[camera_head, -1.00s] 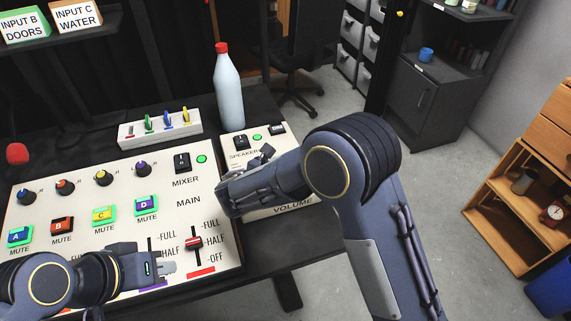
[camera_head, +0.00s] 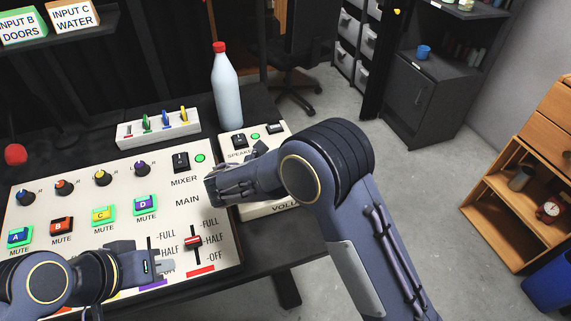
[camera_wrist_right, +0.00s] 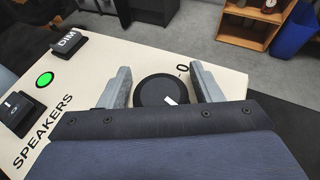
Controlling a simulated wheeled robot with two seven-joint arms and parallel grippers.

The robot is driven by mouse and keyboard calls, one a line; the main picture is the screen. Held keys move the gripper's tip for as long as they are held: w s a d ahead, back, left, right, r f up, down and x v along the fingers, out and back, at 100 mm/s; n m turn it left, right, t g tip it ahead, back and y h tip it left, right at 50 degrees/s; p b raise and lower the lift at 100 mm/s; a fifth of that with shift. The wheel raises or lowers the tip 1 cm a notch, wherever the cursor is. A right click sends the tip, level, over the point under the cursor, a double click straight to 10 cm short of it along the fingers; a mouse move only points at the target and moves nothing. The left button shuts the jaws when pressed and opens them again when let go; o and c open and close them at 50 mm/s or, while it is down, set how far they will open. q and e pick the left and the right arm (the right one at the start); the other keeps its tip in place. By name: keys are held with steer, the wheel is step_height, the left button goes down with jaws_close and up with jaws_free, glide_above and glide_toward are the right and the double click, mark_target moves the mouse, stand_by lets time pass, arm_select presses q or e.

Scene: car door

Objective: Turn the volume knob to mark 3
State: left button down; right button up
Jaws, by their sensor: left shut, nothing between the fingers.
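The volume knob (camera_wrist_right: 155,92) is a round black knob with a white pointer line, seen in the right wrist view. The pointer slants towards the lower right of that picture. A "0" shows beyond the knob to the right; the other scale marks, including mark 3, are hidden. My right gripper (camera_wrist_right: 160,82) is open, with one finger on each side of the knob and small gaps visible. In the head view my right arm covers the knob on the speaker panel (camera_head: 283,208). My left gripper (camera_head: 160,267) is shut and empty above the mixer panel's lower part.
The mixer panel (camera_head: 100,205) with knobs, mute buttons and a red fader (camera_head: 193,242) lies left of the speaker panel. A bottle with a red cap (camera_head: 226,88) stands behind. The speaker panel also has a green light (camera_wrist_right: 45,79) and a DIM switch (camera_wrist_right: 68,43).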

steer(key=shift+o, duration=0.7)
steer(key=v, duration=0.8)
